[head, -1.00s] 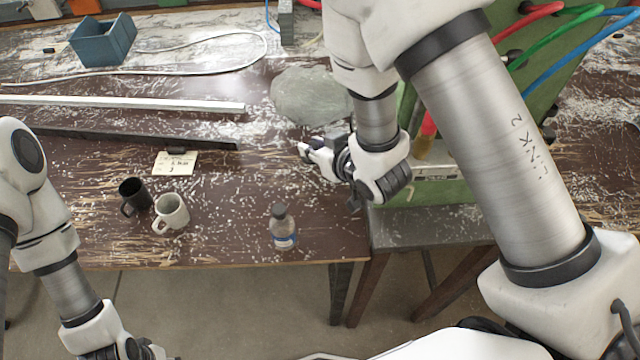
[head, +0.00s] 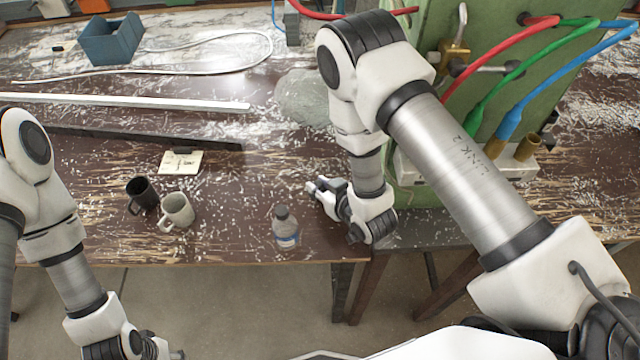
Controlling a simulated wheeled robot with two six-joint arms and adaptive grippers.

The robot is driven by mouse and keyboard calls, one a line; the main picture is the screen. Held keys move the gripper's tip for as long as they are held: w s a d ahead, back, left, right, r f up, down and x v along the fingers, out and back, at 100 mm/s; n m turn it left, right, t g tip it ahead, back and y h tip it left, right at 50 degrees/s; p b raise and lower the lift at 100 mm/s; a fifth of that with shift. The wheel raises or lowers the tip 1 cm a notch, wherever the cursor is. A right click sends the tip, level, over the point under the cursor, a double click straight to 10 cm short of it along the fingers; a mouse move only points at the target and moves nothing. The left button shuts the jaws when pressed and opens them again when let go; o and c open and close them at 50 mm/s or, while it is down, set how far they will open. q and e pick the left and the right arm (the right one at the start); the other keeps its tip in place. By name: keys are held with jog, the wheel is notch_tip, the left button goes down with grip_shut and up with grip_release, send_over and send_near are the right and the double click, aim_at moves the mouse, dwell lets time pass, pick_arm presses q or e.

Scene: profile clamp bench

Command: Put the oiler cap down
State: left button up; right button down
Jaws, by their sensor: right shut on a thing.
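My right gripper (head: 318,188) is low over the bench near its front edge, behind and right of the bottle. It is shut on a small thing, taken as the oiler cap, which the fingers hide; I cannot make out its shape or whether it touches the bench. My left gripper (head: 172,353) is at the bottom edge of the view, in front of the bench and partly cut off; its opening cannot be judged. A brass fitting (head: 455,56) sits on the green machine (head: 425,30).
On the bench (head: 240,185), a clear bottle (head: 285,228) stands near the front edge. A black mug (head: 141,193), a white mug (head: 177,211) and a paper card (head: 181,161) are left. Metal bars (head: 120,101) and a blue bin (head: 112,40) lie farther back. Hoses (head: 560,68) cross at right.

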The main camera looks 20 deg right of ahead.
jog(key=shift+f+b, duration=0.45)
jog(key=shift+f, duration=0.05)
jog(key=shift+s, duration=0.15)
jog(key=shift+s, duration=0.1)
